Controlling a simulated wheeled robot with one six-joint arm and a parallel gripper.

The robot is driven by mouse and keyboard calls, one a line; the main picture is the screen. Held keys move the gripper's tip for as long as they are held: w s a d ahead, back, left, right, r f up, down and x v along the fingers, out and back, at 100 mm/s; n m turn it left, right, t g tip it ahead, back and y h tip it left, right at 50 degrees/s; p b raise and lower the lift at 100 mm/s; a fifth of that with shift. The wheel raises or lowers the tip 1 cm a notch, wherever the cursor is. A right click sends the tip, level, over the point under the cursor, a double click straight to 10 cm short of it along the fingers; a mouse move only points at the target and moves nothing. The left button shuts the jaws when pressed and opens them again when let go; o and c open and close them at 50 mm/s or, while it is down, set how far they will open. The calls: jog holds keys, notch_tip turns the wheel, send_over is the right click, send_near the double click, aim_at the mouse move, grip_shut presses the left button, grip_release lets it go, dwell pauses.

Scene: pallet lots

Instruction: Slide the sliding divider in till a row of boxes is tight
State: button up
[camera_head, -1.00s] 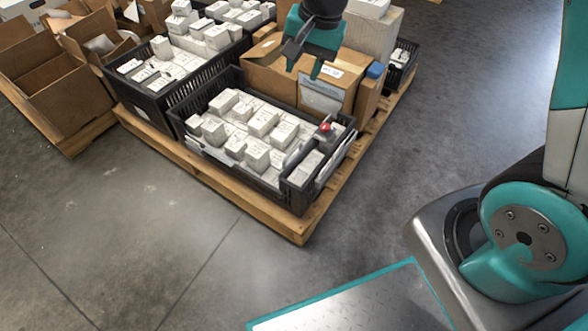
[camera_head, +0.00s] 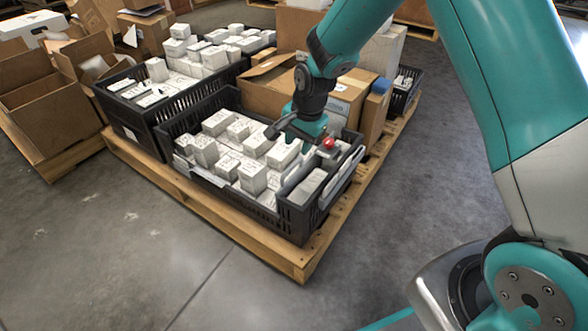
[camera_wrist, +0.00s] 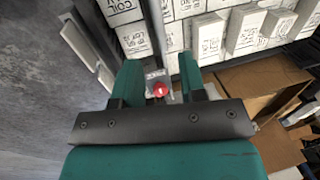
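The sliding divider is a thin grey bar (camera_wrist: 155,30) across the near crate (camera_head: 240,214), with a red knob (camera_head: 328,142) on a small grey mount at its far end. White labelled boxes (camera_head: 252,176) fill the crate left of the divider, with uneven tops. A few white boxes (camera_head: 308,186) lie on its right. My gripper (camera_head: 310,138) is low over the divider's far end. In the wrist view my gripper (camera_wrist: 158,66) is open, its fingers on either side of the red knob (camera_wrist: 160,90), with gaps showing. Whether the row is tight cannot be told.
The crate stands on a wooden pallet (camera_head: 285,262). Cardboard boxes (camera_head: 268,88) stand close behind my gripper. A second black crate of white boxes (camera_head: 150,122) is at the back left. Open cartons (camera_head: 50,105) are at far left. The floor in front is clear.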

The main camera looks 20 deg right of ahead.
aim_at(293, 164)
jog(key=f+b, duration=0.1)
jog(key=f, duration=0.1)
jog(key=w+f+b, duration=0.1)
jog(key=f, duration=0.2)
jog(key=a+f+b, duration=0.1)
jog(key=f, duration=0.1)
jog(key=shift+w+f, duration=0.15)
jog(key=shift+f, duration=0.15)
jog(key=shift+d, duration=0.1)
grip_shut()
